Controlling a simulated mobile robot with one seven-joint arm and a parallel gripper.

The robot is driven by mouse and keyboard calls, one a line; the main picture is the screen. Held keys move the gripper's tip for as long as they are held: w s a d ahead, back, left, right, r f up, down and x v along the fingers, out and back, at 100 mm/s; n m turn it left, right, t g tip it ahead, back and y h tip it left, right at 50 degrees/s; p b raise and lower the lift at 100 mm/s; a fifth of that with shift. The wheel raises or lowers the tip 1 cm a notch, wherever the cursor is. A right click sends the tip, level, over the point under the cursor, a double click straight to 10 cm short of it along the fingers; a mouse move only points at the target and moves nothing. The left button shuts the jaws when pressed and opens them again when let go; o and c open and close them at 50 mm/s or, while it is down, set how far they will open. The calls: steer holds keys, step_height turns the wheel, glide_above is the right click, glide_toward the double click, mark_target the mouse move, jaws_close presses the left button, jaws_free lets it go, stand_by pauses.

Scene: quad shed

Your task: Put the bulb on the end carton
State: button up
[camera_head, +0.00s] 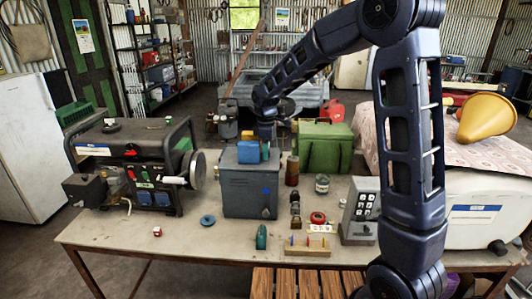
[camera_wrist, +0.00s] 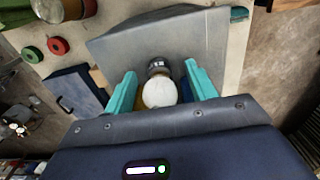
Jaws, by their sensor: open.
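A white round bulb (camera_wrist: 158,93) with a dark metal base shows in the wrist view, between the two teal fingers of my gripper (camera_wrist: 160,84). The fingers are open, with one on each side of it. Parts of an orange-yellow carton (camera_wrist: 138,104) and a blue carton (camera_wrist: 186,116) show beside the bulb, mostly hidden by my gripper. In the head view the yellow carton (camera_head: 248,154) and blue carton (camera_head: 265,151) sit on the grey box (camera_head: 250,190), under my gripper (camera_head: 266,134). I cannot make out the bulb there, nor tell which carton is the end one.
A generator (camera_head: 140,165) stands left on the workbench (camera_head: 110,228). A green metal can (camera_head: 322,145), a keypad box (camera_head: 359,211), small jars and a wooden peg rack (camera_head: 307,248) stand behind and right of the grey box. The bench's front left is mostly clear.

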steer(key=shift+c, duration=0.3)
steer(key=c, duration=1)
